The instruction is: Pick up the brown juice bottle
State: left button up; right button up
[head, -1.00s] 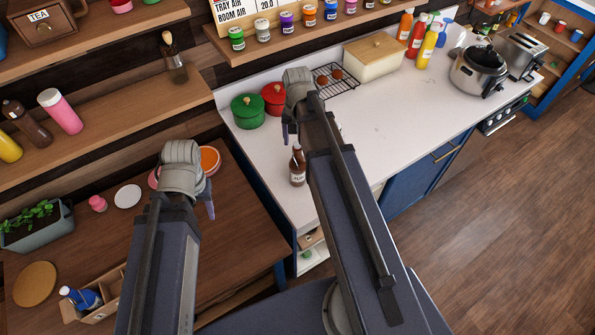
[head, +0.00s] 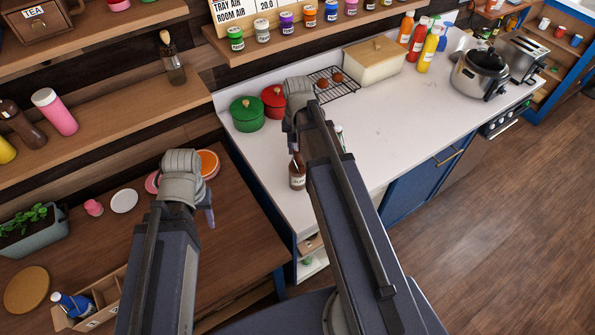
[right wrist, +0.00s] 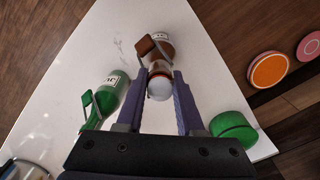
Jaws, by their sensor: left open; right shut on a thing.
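The brown juice bottle (head: 297,174) stands upright at the counter's near edge in the head view, with a pale label. In the right wrist view the bottle (right wrist: 160,50) shows from above, its pale cap between the fingers. My right gripper (right wrist: 163,76) is shut on its upper part; the arm partly hides this in the head view, where the gripper (head: 293,143) points down at the bottle's top. My left gripper (head: 208,218) is open and empty above the wooden table at left, away from the bottle.
A green bottle (right wrist: 108,97) stands close beside the brown one, mostly hidden by my arm in the head view. A green pot (head: 247,115) and a red pot (head: 274,101) stand behind.

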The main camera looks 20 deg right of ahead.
grip_shut()
dwell(0.8)
